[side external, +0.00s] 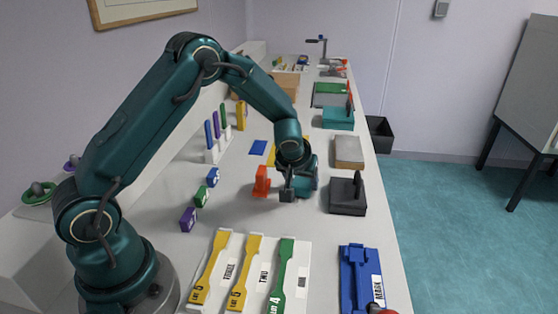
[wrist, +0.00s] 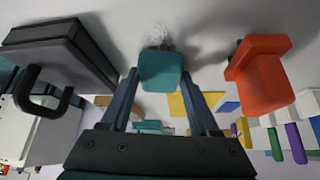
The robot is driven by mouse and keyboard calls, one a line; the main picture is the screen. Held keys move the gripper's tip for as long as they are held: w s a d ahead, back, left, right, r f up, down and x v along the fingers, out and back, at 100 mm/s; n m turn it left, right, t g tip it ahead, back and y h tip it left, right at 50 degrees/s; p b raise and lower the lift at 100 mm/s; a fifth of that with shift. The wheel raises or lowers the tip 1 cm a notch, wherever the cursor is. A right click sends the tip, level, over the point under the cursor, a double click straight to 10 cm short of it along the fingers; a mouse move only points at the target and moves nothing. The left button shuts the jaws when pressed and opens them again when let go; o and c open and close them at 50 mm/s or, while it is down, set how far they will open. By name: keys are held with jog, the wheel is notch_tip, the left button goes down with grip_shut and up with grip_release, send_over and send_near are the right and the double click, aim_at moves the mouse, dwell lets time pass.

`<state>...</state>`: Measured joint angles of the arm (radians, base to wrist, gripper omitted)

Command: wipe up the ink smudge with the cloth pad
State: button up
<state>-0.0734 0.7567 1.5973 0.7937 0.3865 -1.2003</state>
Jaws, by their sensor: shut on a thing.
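My gripper (wrist: 160,88) is shut on a teal block, which I take to be the cloth pad (wrist: 160,72), between its two fingers. In the side external view my gripper (side external: 288,192) is low over the bench, just right of the orange block, and the pad cannot be made out clearly. Whether the pad touches the bench is unclear.
An orange block (side external: 262,181) stands close on one side, and a dark block with a handle (side external: 347,196) on the other. A tan block (side external: 348,152) lies behind.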

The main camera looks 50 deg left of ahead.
jog(key=shift+w+a, duration=0.55)
jog(key=shift+a, duration=0.1)
jog(key=shift+s+d, duration=2.75)
jog(key=shift+d, duration=0.15)
jog(key=shift+s+r, duration=0.1)
jog(key=shift+s, duration=0.05)
notch_tip(320, 180, up, 8)
